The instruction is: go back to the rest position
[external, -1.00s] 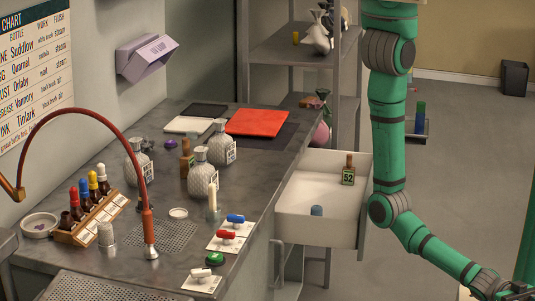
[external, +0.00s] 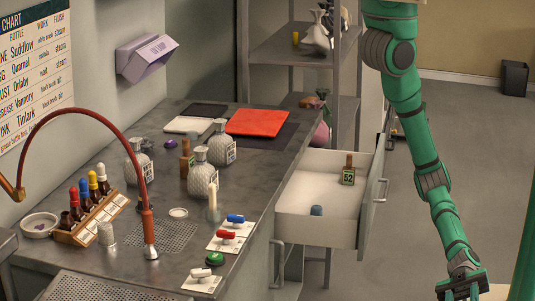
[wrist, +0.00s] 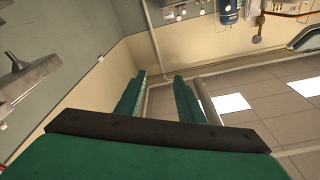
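My gripper (external: 467,290) hangs at the lower right of the external view, at the end of my green arm, out over the floor and to the right of the open drawer. In the wrist view its two green fingers (wrist: 157,100) stand apart with nothing between them. The wrist view looks past the fingers at a wall and a tiled floor. My gripper is clear of the counter and the drawer.
An open drawer (external: 290,213) juts out from the counter (external: 115,196), holding a brown bottle labelled 52 (external: 348,172) and a small blue-grey item (external: 316,210). Grey shelves (external: 290,48) stand behind. The floor (external: 398,250) between drawer and arm is clear.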

